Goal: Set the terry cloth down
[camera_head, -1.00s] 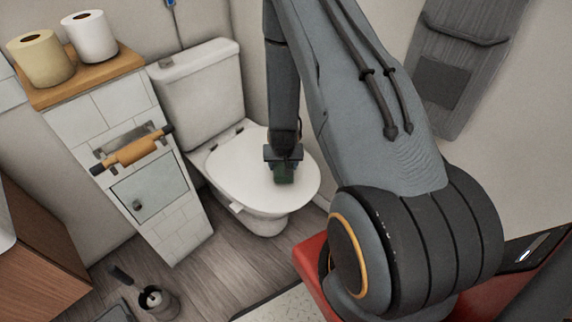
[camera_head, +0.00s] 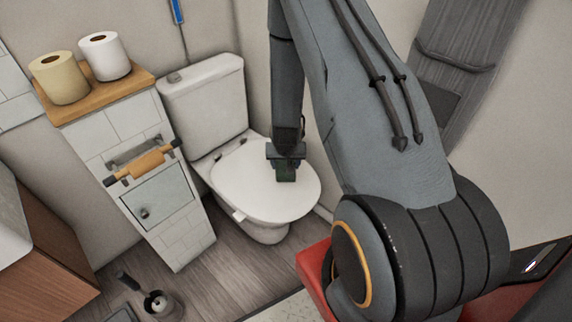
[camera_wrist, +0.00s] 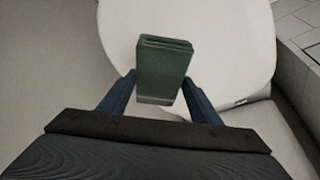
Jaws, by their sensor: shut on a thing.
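The terry cloth is a small dark green folded block (camera_wrist: 163,66) between the fingers of my gripper (camera_wrist: 160,92) in the wrist view. In the head view my gripper (camera_head: 286,160) points down over the closed white toilet lid (camera_head: 246,183), and the green cloth (camera_head: 286,174) shows just below the fingers. My gripper is shut on the cloth. The pale lid (camera_wrist: 215,40) lies behind the cloth in the wrist view. I cannot tell whether the cloth touches the lid.
A tiled cabinet (camera_head: 178,235) with a wooden top (camera_head: 125,88) stands left of the toilet. It bears a beige roll (camera_head: 60,80) and a white roll (camera_head: 105,57). A brush holder (camera_head: 160,304) stands on the floor. The lid around the cloth is clear.

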